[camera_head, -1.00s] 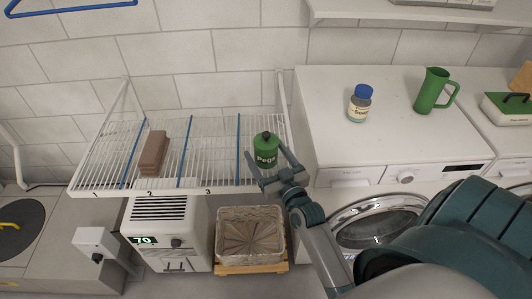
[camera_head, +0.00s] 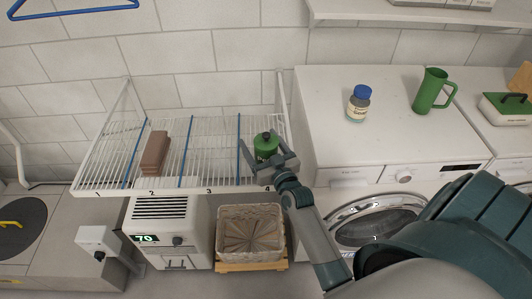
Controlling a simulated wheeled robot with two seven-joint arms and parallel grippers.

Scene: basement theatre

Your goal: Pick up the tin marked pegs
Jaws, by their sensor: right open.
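The green tin marked pegs (camera_head: 265,144) stands upright on the white wire rack, in the section numbered 4, with a dark knob on its lid. My right gripper (camera_head: 268,160) is open at the front of the tin, with its fingers at the tin's two sides. The gripper hides the tin's label and lower part, and I cannot tell whether the fingers touch it. My left gripper is not in view.
The rack (camera_head: 210,160) has blue dividers, and a brown block (camera_head: 154,153) stands in section 2. A wicker basket (camera_head: 251,232) and a white heater (camera_head: 165,228) are below. A jar (camera_head: 359,104) and green jug (camera_head: 431,91) stand on the white machine at right.

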